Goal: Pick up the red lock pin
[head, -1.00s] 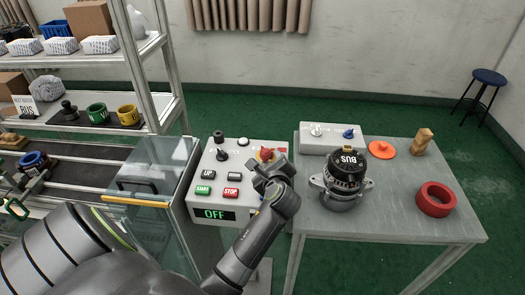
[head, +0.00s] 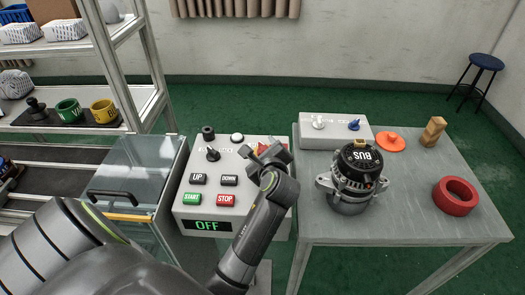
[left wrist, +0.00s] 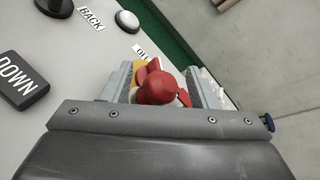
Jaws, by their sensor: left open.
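The red lock pin (left wrist: 158,88) shows in the left wrist view as a red rounded knob with yellow parts beside it. It sits at the upper right of the control panel (head: 215,165). My left gripper (left wrist: 160,78) is open, with one finger on each side of the red knob. I cannot tell whether the fingers touch it. In the head view, my left gripper (head: 266,154) covers most of the pin, and only a bit of red shows around it. My right gripper is not in view.
The panel has a black knob (head: 212,154), a green START button (head: 191,199), a red STOP button (head: 225,200) and an OFF display. The grey table (head: 400,215) at right holds an alternator (head: 352,180), a red ring (head: 455,197) and an orange disc (head: 390,142).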

